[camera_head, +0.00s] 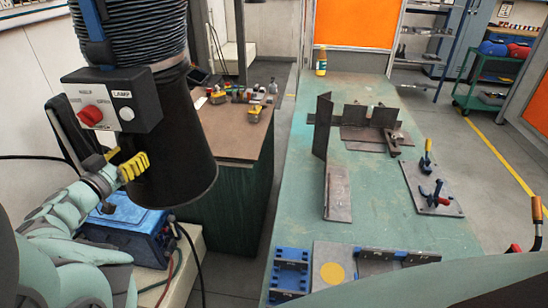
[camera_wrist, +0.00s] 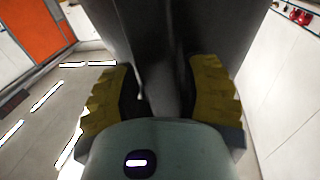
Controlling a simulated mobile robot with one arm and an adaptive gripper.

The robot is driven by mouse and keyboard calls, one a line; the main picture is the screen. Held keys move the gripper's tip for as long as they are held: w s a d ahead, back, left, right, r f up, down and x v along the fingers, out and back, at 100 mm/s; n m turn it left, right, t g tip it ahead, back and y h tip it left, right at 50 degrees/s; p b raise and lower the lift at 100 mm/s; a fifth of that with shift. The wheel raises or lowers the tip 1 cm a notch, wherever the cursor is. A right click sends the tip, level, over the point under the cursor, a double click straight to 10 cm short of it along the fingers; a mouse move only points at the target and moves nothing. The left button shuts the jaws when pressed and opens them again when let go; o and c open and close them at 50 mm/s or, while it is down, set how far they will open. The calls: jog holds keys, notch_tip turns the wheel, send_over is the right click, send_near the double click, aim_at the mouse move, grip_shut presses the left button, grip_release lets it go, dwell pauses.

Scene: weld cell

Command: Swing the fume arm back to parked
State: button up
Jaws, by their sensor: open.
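The fume arm's dark conical hood (camera_head: 188,150) hangs at the left of the head view below a ribbed black hose (camera_head: 135,30). A grey control box (camera_head: 112,98) with a red knob and a lamp switch is on its side. My gripper (camera_head: 134,166), with yellow fingers, is at the hood's lower left side. In the wrist view my gripper (camera_wrist: 160,92) is open, with a finger on either side of a dark upright part of the fume arm (camera_wrist: 165,50). I cannot tell whether the fingers touch it. The parked spot is not identifiable.
A green welding table (camera_head: 295,200) with steel plates (camera_head: 338,190) and toggle clamps (camera_head: 432,190) lies to the right. A brown-topped bench (camera_head: 235,135) with small items stands behind the hood. A blue machine (camera_head: 130,225) with cables sits below my gripper.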

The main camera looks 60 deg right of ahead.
jog(key=v, duration=1.2)
